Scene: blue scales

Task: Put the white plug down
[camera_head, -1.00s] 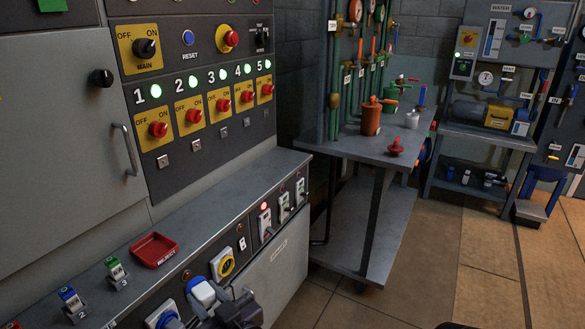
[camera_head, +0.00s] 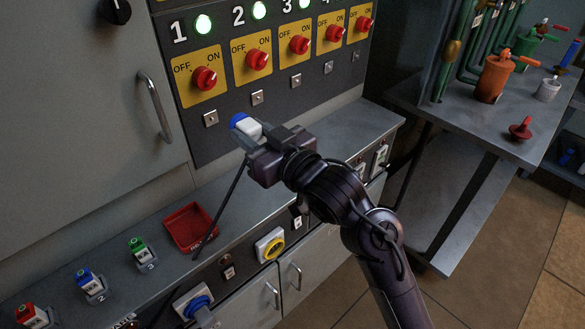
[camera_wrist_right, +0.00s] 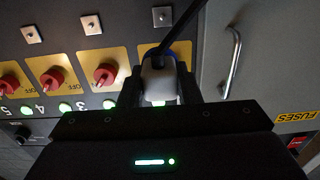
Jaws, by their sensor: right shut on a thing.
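The white plug (camera_head: 252,131) with a blue end is held in my right gripper (camera_head: 258,138), raised above the grey counter (camera_head: 330,140) in front of the switch panel. In the right wrist view the white plug (camera_wrist_right: 158,82) sits between the two dark fingers, with a dark cable running up from it. In the head view a dark cable (camera_head: 222,206) hangs down from near the gripper across the counter's front edge. My left gripper is not in view.
A red tray (camera_head: 190,228) sits on the counter, with green (camera_head: 142,253), blue (camera_head: 91,285) and red (camera_head: 35,316) labelled blocks to its left. A yellow-ringed socket (camera_head: 270,245) and a blue socket fitting (camera_head: 196,303) are on the front. Bare counter lies right of the tray.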

